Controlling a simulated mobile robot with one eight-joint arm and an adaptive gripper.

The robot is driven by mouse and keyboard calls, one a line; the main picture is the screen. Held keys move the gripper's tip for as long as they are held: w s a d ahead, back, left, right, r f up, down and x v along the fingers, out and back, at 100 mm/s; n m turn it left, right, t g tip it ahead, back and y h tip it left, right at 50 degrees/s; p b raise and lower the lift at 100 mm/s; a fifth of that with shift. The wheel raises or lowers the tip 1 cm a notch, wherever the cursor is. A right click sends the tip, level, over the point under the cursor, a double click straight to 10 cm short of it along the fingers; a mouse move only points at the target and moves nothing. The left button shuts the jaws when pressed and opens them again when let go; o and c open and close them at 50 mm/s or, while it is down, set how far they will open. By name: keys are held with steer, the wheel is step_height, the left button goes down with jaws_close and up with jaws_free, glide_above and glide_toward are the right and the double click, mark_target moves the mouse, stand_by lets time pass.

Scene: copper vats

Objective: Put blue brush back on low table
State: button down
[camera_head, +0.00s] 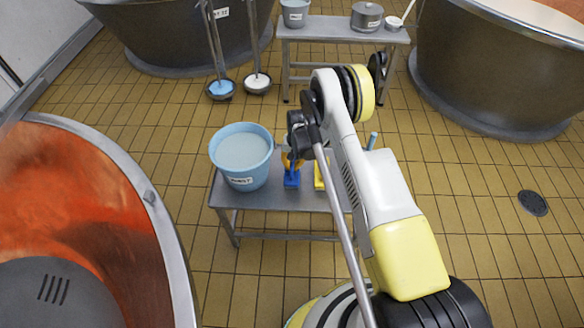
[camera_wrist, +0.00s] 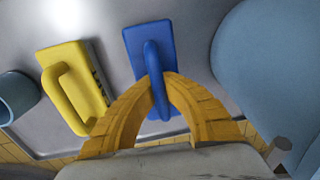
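The blue brush (camera_head: 291,181) is over the low grey metal table (camera_head: 270,199), between a bucket and a yellow brush. In the wrist view the blue brush (camera_wrist: 136,47) has a flat rectangular base and a raised loop handle. My gripper (camera_wrist: 160,82) reaches it from above, with its yellow fingers curved in on both sides of the handle and seemingly pressed against it. In the head view my gripper (camera_head: 292,160) is partly hidden by my arm. I cannot tell whether the brush base rests on the table or is just above it.
A light-blue bucket (camera_head: 241,158) stands left of the brush, close to it. A yellow brush (camera_wrist: 72,86) and a small blue-grey cup (camera_wrist: 15,97) are on the other side. A second table (camera_head: 340,32) with pots stands behind. Large vats flank the tiled floor.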

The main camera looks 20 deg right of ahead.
steer(key=c, duration=2.2)
jaws_free()
steer(key=shift+f, duration=0.15)
steer(key=o, duration=0.6)
steer(key=s+r+n+t+p, duration=0.15)
steer(key=s+r, duration=0.25)
steer(key=r, duration=1.7)
steer(key=s+r+t+p, duration=0.2)
steer(key=s+r+p, duration=0.1)
steer(key=r, duration=1.8)
steer(key=s+r+t, duration=0.1)
steer(key=s+r, duration=0.2)
steer(key=s, duration=0.4)
steer(key=s+r+n+t, duration=0.1)
steer(key=s+r, duration=0.2)
steer(key=s, duration=0.5)
steer(key=s+r+n+t+h, duration=0.1)
steer(key=s+r, duration=0.2)
steer(key=s, duration=0.5)
steer(key=shift+s+t, duration=0.1)
steer(key=shift+t, duration=0.15)
